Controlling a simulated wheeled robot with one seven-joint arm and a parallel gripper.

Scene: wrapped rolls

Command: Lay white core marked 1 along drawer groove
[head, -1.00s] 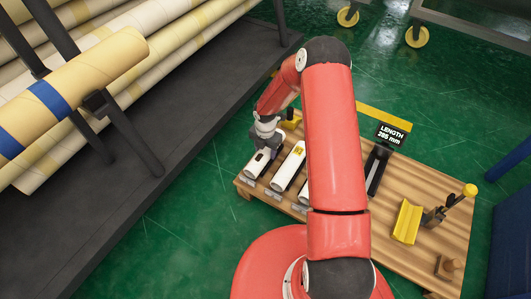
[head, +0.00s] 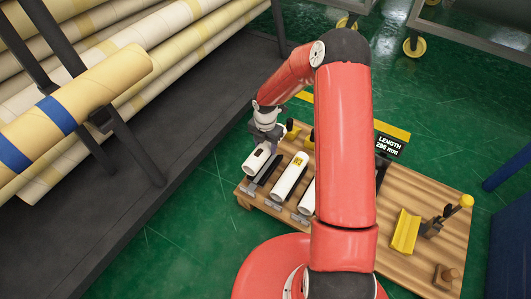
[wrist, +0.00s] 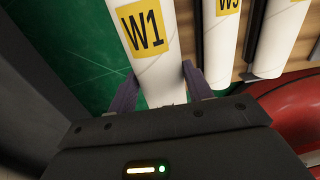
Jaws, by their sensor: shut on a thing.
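The white core with a yellow W1 label (wrist: 155,62) is between the two fingers of my gripper (wrist: 162,92) in the wrist view. My gripper is shut on it. In the head view my gripper (head: 264,139) holds this white core (head: 256,160) raised at the left end of the wooden bench, above a dark empty cradle (head: 266,172). A black channel (head: 382,164) beside the length sign is mostly behind my arm; I cannot tell whether it is the drawer groove.
A second labelled white core (head: 290,178) and a third (head: 307,197) lie to the right on the wooden bench (head: 385,262). A sign (head: 388,146) reads LENGTH 286 mm. A yellow V-shaped block (head: 405,232) stands at the right. A rack of large rolls (head: 110,70) fills the left.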

